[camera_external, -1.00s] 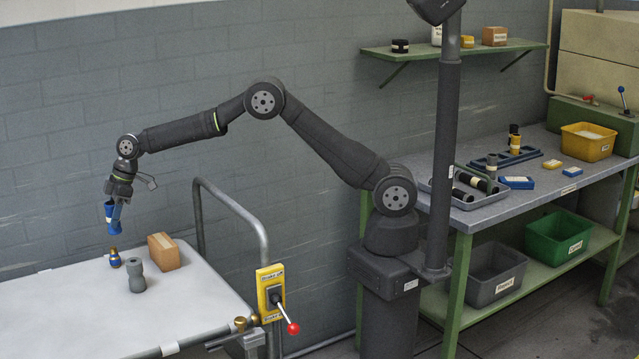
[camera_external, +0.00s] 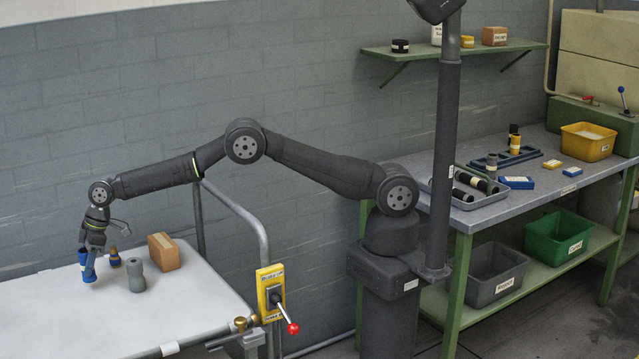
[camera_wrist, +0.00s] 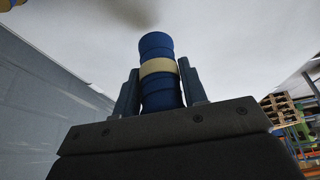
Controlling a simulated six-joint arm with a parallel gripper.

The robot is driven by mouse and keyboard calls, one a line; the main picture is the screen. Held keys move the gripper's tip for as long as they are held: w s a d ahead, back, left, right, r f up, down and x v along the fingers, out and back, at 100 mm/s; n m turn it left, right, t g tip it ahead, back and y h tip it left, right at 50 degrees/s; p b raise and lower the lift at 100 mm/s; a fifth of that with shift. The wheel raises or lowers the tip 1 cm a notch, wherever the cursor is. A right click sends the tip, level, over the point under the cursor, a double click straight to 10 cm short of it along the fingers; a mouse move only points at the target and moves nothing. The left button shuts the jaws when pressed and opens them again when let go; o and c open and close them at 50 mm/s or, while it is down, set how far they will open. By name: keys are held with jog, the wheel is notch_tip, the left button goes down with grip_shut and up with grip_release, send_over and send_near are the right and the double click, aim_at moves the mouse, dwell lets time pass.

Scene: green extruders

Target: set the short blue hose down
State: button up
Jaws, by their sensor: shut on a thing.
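The short blue hose (camera_wrist: 157,70), with a cream band around its middle, is held between the two fingers of my gripper (camera_wrist: 158,90) in the wrist view. In the external view my gripper (camera_external: 88,258) is low over the left part of the white table top (camera_external: 60,315), with the blue hose (camera_external: 89,275) pointing down from it, close to upright. I cannot tell whether the hose's lower end touches the table. The fingers hide part of the hose.
Just right of the hose stand a small dark blue and brass piece (camera_external: 115,258), a grey waisted cylinder (camera_external: 135,275) and a cardboard box (camera_external: 164,252). The front of the table is clear. A rail (camera_external: 235,210) and a yellow brake box (camera_external: 271,292) are at its right side.

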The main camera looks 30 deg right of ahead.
jog(key=shift+f, duration=1.55)
jog(key=shift+f, duration=0.2)
jog(key=o, duration=1)
jog(key=shift+o, duration=0.2)
jog(key=shift+r, duration=0.1)
jog(key=v, duration=1.2)
